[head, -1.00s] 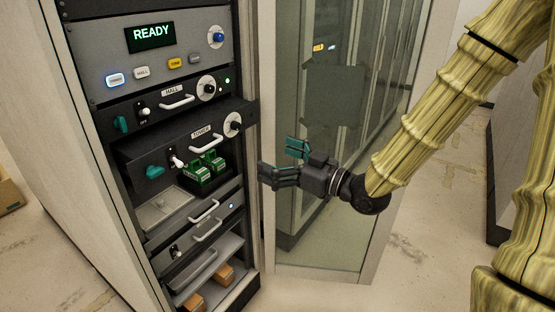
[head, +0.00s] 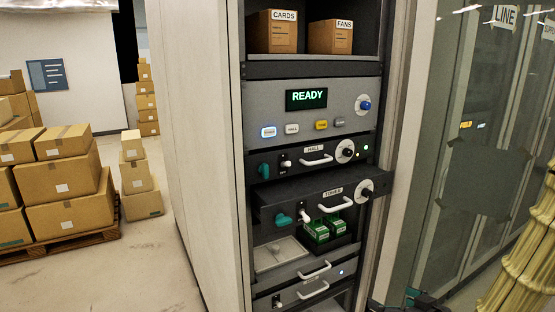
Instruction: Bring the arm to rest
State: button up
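My gripper (head: 408,301) shows only in part at the bottom edge of the head view, right of the rack. A bit of a teal finger and dark links are visible; the rest is cut off, so its opening cannot be told. It is apart from the rack's units. My arm (head: 520,262), ribbed and yellow-green, enters at the lower right. The rack's panel has a screen (head: 306,98) reading READY. Below it are the HALL unit (head: 278,169) and the TOWER unit (head: 285,203), which sticks out further than the HALL unit.
Green blocks (head: 318,232) sit in a bay under the TOWER unit, beside a grey tray (head: 280,254). Boxes labelled CARDS (head: 271,33) and FANS (head: 331,37) stand on the top shelf. A glass door (head: 455,190) is at right. Cartons (head: 68,205) stand at left beyond clear floor.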

jog(key=s+a+f+m+g+h, duration=0.1)
jog(key=s+f+g, duration=0.3)
jog(key=f, duration=0.7)
jog(key=s+a+f+m+g+h, duration=0.1)
jog(key=s+f+g+h, duration=0.1)
jog(key=s+f, duration=0.6)
jog(key=s+a+f+m+g+h, duration=0.1)
jog(key=s+f+g, duration=0.2)
jog(key=s+f, duration=0.5)
jog(key=s+a+f+g+h+b, duration=0.1)
jog(key=s+a+f+g, duration=0.1)
jog(key=s+f, duration=0.7)
jog(key=shift+s+a+m+g, duration=0.2)
jog(key=shift+s+m+g, duration=0.25)
jog(key=shift+s, duration=0.2)
